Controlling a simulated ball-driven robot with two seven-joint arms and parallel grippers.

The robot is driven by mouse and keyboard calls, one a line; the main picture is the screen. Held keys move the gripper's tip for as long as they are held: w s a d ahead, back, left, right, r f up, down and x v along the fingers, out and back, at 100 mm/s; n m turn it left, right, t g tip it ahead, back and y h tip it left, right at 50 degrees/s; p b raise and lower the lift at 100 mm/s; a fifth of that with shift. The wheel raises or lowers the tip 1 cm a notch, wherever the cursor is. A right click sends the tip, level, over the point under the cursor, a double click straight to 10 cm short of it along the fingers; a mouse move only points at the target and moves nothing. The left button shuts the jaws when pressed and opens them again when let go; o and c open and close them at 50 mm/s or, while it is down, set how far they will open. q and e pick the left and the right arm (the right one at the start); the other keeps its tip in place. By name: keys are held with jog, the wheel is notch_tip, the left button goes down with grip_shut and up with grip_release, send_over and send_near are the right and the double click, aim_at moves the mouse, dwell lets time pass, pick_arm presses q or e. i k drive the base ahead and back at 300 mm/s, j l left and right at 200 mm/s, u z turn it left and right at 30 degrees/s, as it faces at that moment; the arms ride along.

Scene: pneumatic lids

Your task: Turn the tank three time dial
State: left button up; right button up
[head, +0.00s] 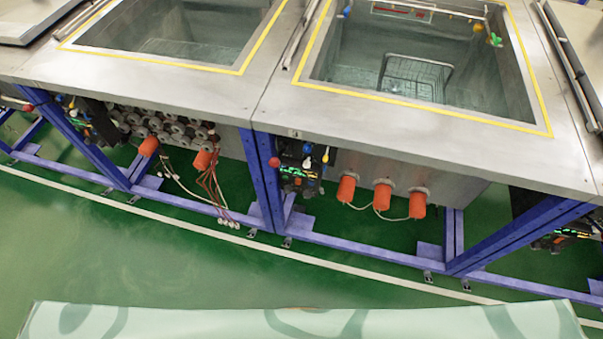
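Two open steel tanks with yellow-edged rims show, the right tank (505,75) and the left tank (245,50). No readable number marks either as tank three. A dark control panel (300,178) with small lit displays hangs under the bench, beside the middle blue leg. Small red (274,162), blue (307,149) and yellow (326,154) knobs or levers stick out around it. Another control panel (565,237) is partly hidden at the right edge. I cannot tell which part is the time dial. Neither of my grippers is in view.
A wire basket (417,72) sits in the right tank. Orange cylinders (383,196) with pale cables hang under the bench. Blue frame legs (262,180) and a low blue rail (350,255) stand along the front. The green floor (150,255) before them is clear.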

aim_at(308, 193)
jog(key=i+j+z, duration=0.1)
jog(key=j+z, duration=0.2)
jog(key=j, duration=0.4)
jog(key=j+z, duration=0.25)
jog(key=j, duration=0.45)
